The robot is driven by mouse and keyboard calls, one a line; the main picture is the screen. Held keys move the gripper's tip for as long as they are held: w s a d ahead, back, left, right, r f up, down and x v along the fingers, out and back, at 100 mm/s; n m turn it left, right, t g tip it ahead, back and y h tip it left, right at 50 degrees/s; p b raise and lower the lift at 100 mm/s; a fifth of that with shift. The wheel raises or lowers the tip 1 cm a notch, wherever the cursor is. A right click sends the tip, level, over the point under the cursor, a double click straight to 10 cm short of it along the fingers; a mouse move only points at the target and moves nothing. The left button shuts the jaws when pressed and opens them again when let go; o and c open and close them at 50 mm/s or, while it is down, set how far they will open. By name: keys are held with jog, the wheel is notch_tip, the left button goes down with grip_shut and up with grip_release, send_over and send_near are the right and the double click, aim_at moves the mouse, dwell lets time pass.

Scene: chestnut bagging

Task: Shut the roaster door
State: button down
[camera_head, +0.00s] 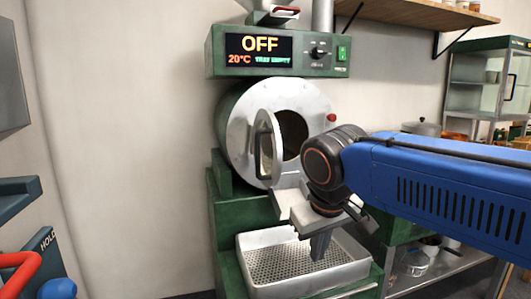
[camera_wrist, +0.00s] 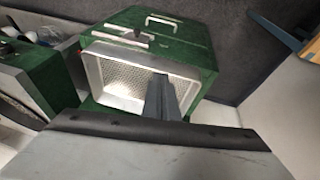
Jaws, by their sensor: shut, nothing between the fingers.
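The roaster's round steel front (camera_head: 240,125) has a dark opening. The roaster door (camera_head: 272,133) is a small steel disc with a dark handle (camera_head: 258,158). It stands open, swung outward and seen nearly edge-on, covering the opening's left part. My gripper (camera_head: 319,256) points down in front of the roaster, below and right of the door and apart from it. Its fingers are shut and empty, over the perforated cooling tray (camera_head: 252,285). In the wrist view the shut fingers (camera_wrist: 163,92) show in front of the tray (camera_wrist: 180,67). The door cannot be made out there.
The control box (camera_head: 217,55) above reads OFF, 20°C and tray empty. A red knob (camera_head: 331,117) sits right of the opening, close to my arm. A shelf (camera_head: 425,14) and a glass-fronted cabinet (camera_head: 517,85) are at the right. Bare wall lies left of the roaster.

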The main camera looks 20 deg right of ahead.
jog(key=w+a+r+m+h, duration=0.1)
jog(key=w+a+r, duration=0.35)
jog(key=r, duration=0.45)
jog(key=w+a+r+t+h, duration=0.1)
jog(key=w+a+r+h, duration=0.15)
jog(key=a+r, duration=0.5)
jog(key=w+a+r+m+h, duration=0.1)
jog(key=w+a+r, duration=0.3)
jog(key=r, duration=0.6)
send_near(273, 166)
notch_tip(273, 166, down, 3)
jog(key=w+a, duration=0.1)
jog(key=a, duration=0.1)
jog(key=shift+w+d+f, duration=0.1)
jog(key=shift+w+d, duration=0.05)
jog(key=shift+d, duration=0.85)
jog(key=shift+w+d+f, duration=0.1)
jog(key=shift+w+d, duration=0.05)
jog(key=shift+d, duration=0.85)
jog(key=shift+d, duration=0.1)
